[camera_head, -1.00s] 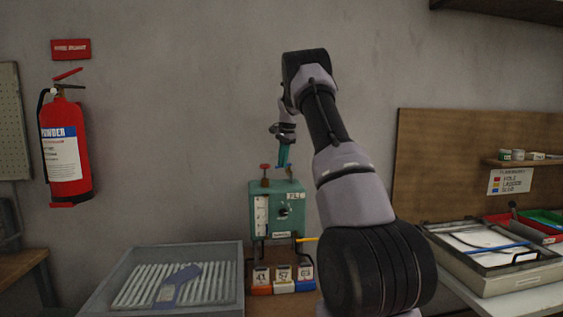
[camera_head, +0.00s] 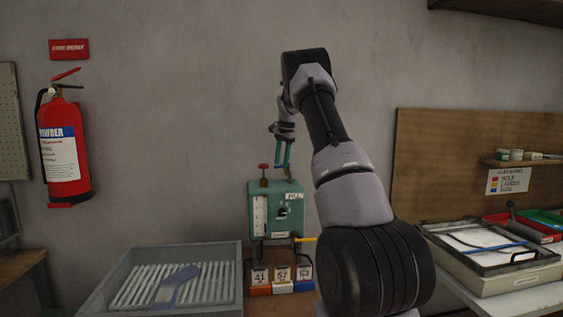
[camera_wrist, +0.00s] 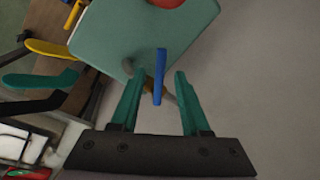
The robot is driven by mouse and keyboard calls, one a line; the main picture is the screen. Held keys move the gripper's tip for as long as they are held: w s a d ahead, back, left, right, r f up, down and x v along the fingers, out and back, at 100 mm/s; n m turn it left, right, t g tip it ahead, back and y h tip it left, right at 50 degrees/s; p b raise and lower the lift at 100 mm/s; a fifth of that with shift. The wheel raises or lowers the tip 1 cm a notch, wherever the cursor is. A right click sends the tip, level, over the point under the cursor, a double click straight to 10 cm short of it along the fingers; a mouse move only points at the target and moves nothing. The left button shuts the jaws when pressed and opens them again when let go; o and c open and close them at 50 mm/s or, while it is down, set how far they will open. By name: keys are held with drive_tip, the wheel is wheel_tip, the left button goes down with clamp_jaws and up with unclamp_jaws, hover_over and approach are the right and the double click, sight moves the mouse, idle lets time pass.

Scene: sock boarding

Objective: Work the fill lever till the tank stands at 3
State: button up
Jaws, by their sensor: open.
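The green tank box (camera_head: 277,213) stands on the bench against the wall, with a white level gauge (camera_head: 260,214) on its front left and a dark knob beside it. The gauge reading is too small to make out. A red knob (camera_head: 263,167) sits on top at the left. My gripper (camera_head: 283,165) is above the box's top right, pointing down, with its teal fingers open. In the wrist view, a blue lever (camera_wrist: 160,76) on a brass-coloured base stands between the spread fingers of my gripper (camera_wrist: 154,100), apart from both. The box top (camera_wrist: 130,32) lies beyond it.
Below the box are several numbered blocks (camera_head: 282,280) and a yellow bar. A grey ribbed tray (camera_head: 165,279) holding a blue-grey flat piece (camera_head: 177,286) is to the left. A framed screen (camera_head: 487,240) is at right. A fire extinguisher (camera_head: 63,145) hangs at far left.

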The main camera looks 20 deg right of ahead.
wheel_tip(320, 180, up, 10)
drive_tip(key=s, duration=0.2)
drive_tip(key=shift+d+r, duration=0.15)
drive_tip(key=shift+d, duration=0.25)
idle(1.9)
drive_tip(key=f, duration=0.3)
drive_tip(key=w+f, duration=0.1)
drive_tip(key=f, duration=0.3)
drive_tip(key=w+f, duration=0.1)
drive_tip(key=f, duration=0.2)
drive_tip(key=shift+a+f, duration=0.35)
drive_tip(key=shift+a, duration=0.05)
clamp_jaws()
drive_tip(key=shift+r, duration=0.1)
idle(1.4)
